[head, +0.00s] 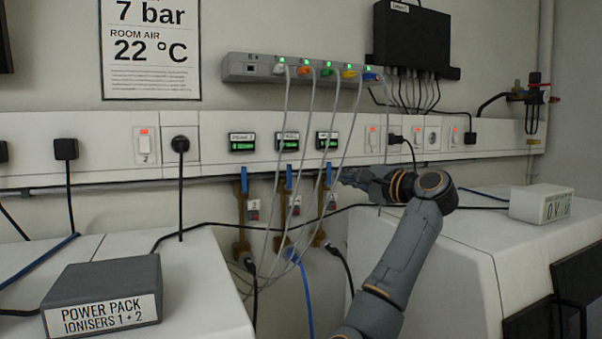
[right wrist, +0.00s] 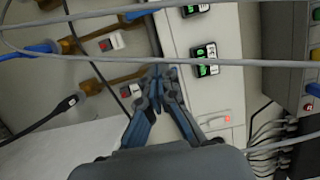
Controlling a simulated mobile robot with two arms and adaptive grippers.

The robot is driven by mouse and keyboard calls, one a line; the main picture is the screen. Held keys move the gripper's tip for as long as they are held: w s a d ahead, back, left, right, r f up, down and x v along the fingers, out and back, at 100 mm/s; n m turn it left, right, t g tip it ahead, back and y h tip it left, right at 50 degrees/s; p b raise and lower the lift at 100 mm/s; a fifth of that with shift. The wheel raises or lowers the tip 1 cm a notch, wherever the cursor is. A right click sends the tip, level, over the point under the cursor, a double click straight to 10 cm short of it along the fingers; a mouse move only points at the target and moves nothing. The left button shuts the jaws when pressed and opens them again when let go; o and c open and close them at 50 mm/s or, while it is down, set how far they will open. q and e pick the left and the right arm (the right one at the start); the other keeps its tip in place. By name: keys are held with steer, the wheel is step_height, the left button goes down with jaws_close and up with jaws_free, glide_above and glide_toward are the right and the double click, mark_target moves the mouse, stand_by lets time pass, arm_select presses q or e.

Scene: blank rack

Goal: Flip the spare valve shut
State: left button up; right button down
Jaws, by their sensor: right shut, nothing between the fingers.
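Three valves with blue levers on brass-brown pipes hang under the wall trunking: a left valve (head: 244,180), a middle valve (head: 289,178) and a right valve (head: 329,176). All three levers stand upright, in line with their pipes. The labels above are too small to read, so I cannot tell which is the spare. My right gripper (head: 343,178) is shut and empty, its tips beside the right valve's lever. In the right wrist view the closed fingertips (right wrist: 161,76) overlap that lever, whose pipe (right wrist: 112,83) shows; contact is unclear. My left gripper is not in view.
Thin grey cables from the hub (head: 300,70) hang in front of the valves and cross near my gripper. Small green displays (head: 287,141) sit above the valves. A power pack (head: 102,290) stands front left; a white meter (head: 540,204) sits on the right cabinet.

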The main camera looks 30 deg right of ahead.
mark_target(288, 177)
steer(key=shift+w, duration=0.1)
steer(key=w+p, duration=0.2)
steer(key=w, duration=0.1)
steer(key=w+a+p, duration=0.1)
steer(key=w, duration=0.2)
steer(key=w+a+p, duration=0.1)
steer(key=w+p, duration=0.1)
steer(key=w, duration=0.1)
steer(key=shift+w+r+p, duration=0.2)
steer(key=shift+w+p, duration=0.05)
steer(key=shift+p, duration=0.05)
steer(key=a, duration=0.1)
steer(key=a+p, duration=0.2)
steer(key=a, duration=0.1)
steer(key=shift+w+f, duration=0.15)
steer(key=shift+f, duration=0.1)
steer(key=shift+d, duration=0.15)
steer(key=shift+a+r+n, duration=0.1)
steer(key=shift+a+n, duration=0.1)
steer(key=shift+n, duration=0.1)
